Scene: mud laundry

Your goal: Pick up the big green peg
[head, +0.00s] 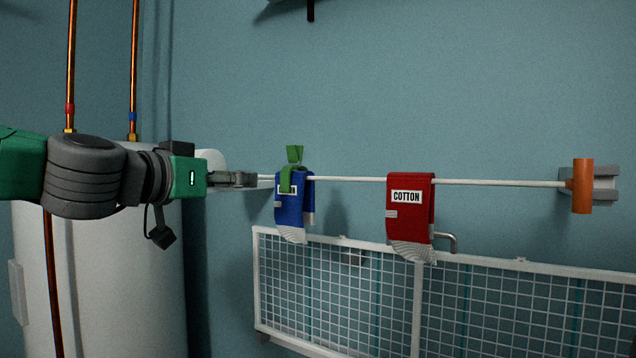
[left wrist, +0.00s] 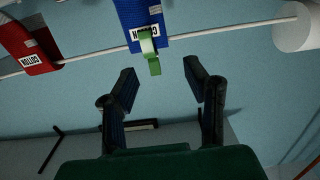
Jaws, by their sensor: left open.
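The big green peg (head: 294,157) is clipped over the white line on a blue sock (head: 289,207), with its top sticking up above the line. In the left wrist view the green peg (left wrist: 149,47) hangs on the blue sock (left wrist: 138,14), just beyond the fingertips and between them. My left gripper (head: 252,180) points right, level with the line and a little left of the blue sock. In the left wrist view its two dark fingers (left wrist: 160,82) are apart with nothing between them. My right gripper is not in view.
A red sock (head: 410,207) labelled COTTON hangs on the same white line (head: 500,183), which runs to an orange and grey wall mount (head: 582,186). A white wire rack (head: 336,290) is below. A white tank (head: 120,280) with copper pipes stands left.

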